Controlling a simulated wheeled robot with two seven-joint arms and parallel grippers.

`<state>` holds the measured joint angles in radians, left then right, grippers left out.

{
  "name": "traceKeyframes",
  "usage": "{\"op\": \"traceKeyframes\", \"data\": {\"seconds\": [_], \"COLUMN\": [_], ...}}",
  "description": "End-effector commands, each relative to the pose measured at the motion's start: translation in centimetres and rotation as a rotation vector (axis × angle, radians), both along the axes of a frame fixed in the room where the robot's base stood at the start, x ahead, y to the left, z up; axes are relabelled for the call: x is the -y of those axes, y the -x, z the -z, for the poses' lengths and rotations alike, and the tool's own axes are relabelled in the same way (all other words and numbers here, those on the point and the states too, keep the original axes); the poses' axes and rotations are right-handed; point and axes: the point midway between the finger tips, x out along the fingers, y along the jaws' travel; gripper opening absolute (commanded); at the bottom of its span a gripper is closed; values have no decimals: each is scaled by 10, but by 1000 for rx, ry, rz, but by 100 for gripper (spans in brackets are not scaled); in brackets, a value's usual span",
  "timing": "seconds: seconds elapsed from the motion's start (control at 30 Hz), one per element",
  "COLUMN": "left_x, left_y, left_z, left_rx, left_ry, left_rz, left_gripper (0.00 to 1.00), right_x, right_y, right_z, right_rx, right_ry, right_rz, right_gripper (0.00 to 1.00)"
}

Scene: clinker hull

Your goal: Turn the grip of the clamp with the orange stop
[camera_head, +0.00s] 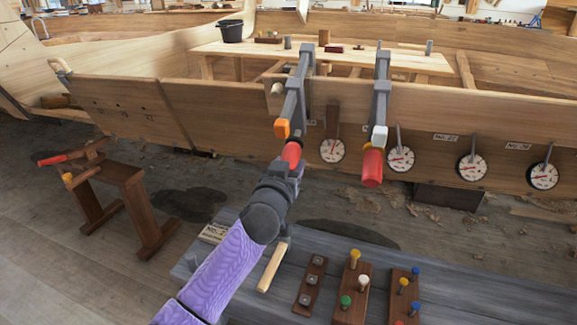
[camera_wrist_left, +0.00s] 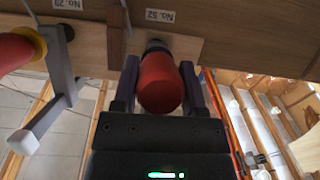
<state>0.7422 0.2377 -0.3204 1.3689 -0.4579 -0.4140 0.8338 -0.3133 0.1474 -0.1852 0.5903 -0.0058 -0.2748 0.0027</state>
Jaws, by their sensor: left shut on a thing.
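The clamp with the orange stop (camera_head: 283,129) hangs on the plank edge of the hull. Its red grip (camera_head: 291,153) points down toward me. My left gripper (camera_head: 290,163) is shut on this grip. In the left wrist view, the red grip (camera_wrist_left: 160,82) sits between my two dark fingers, with its end facing the camera. The gripper hides part of the grip in the head view. A second clamp with a white stop (camera_head: 379,136) and a red grip (camera_head: 372,168) hangs to the right, apart from my gripper. My right gripper is out of view.
Several round dials, one beside the held clamp (camera_head: 333,150), line the plank. A grey bench (camera_head: 450,275) with pegged wooden blocks lies below my left arm. A wooden sawhorse (camera_head: 130,182) stands left. A plank table with a black bucket (camera_head: 230,31) is behind the clamps.

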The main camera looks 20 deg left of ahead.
Motion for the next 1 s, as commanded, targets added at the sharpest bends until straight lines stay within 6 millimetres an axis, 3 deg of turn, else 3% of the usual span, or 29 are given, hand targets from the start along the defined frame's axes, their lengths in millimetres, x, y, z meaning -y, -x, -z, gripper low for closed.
{"op": "traceKeyframes", "data": {"seconds": [0.47,1.0], "left_x": [0,-2], "left_y": [0,0], "left_z": [3,5], "left_rx": [-16,-43], "left_ry": [-294,-767], "left_rz": [-127,-326], "left_gripper": [0,0], "right_x": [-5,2], "right_y": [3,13], "right_z": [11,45], "right_rx": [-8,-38], "right_ry": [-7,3], "right_rz": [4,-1], "right_gripper": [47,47]}}
